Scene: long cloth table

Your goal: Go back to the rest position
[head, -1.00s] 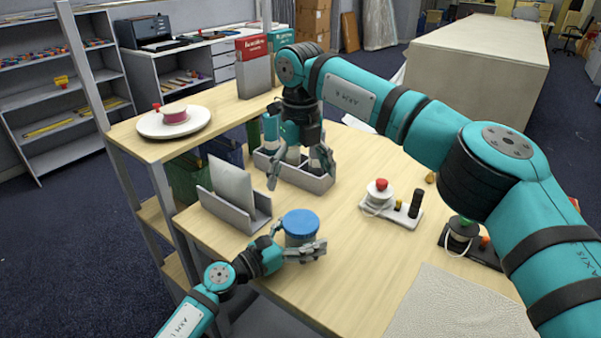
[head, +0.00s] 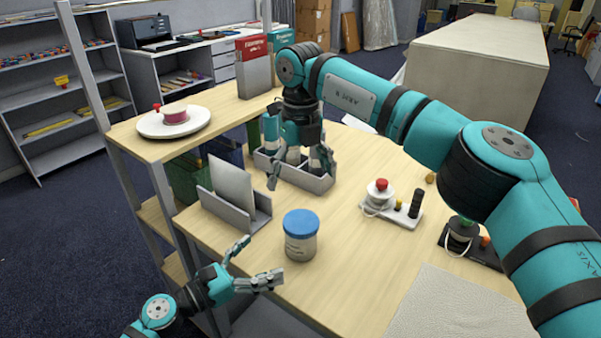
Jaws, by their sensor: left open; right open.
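My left gripper (head: 254,267) is open and empty at the near left edge of the wooden table, low in the head view. It is apart from a white jar with a blue lid (head: 301,236), which stands upright on the table just to its right and beyond it. My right gripper (head: 298,180) is open and points down over the grey divided bin (head: 310,180). Bottles in the bin are partly hidden behind the gripper. I cannot tell whether the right fingers touch the bin.
A grey holder (head: 222,213) with an upright panel stands left of the jar. A white base with a red knob (head: 390,208) is at the right. A shelf (head: 200,103) carries a white round plate (head: 174,124) and books. A pale cloth (head: 450,308) covers the near right table.

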